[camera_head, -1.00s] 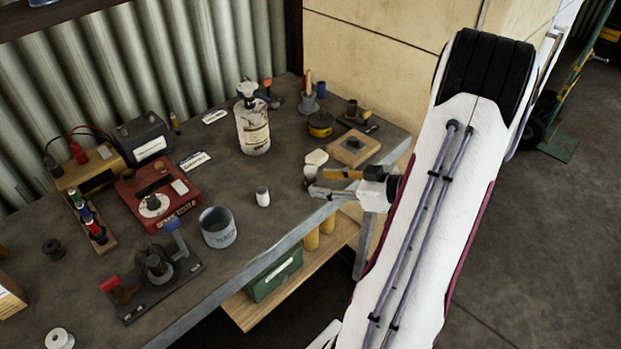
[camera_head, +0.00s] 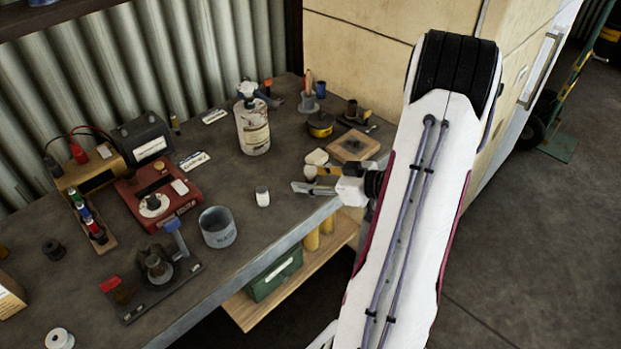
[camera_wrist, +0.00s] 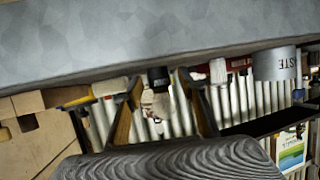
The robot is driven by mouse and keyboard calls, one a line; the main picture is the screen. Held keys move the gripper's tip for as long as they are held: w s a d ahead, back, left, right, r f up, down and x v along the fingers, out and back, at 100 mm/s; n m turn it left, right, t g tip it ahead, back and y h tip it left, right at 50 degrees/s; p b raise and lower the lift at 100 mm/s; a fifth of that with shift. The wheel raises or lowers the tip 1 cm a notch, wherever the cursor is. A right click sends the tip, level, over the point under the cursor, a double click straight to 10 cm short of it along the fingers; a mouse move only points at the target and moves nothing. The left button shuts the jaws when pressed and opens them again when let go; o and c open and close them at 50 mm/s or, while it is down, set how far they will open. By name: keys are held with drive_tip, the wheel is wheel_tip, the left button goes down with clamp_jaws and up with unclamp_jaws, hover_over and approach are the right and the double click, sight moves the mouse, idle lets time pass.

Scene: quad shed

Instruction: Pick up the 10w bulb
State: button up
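My gripper (camera_head: 306,179) is low over the front right part of the bench, fingers pointing left. In the wrist view my gripper (camera_wrist: 165,108) has its two fingers apart, with a gap between them. In that gap shows a small thing with a dark end (camera_wrist: 158,78) and a pale, glassy part; I cannot tell its distance, and neither finger clearly touches it. In the head view a small pale-topped cylinder (camera_head: 262,196) stands left of the fingers. No wattage mark is readable, so I cannot tell which thing is the 10w bulb.
A grey tin (camera_head: 218,228) stands left of the small cylinder. A red tester box (camera_head: 185,198) is farther left. A wooden block (camera_head: 354,147) and a yellow-banded tin (camera_head: 320,126) stand behind my gripper. The bench's front edge is close.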

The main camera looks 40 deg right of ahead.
sight(310, 165)
drive_tip(key=shift+c, duration=0.5)
clamp_jaws()
drive_tip(key=shift+r, duration=0.1)
drive_tip(key=shift+r, duration=4.9)
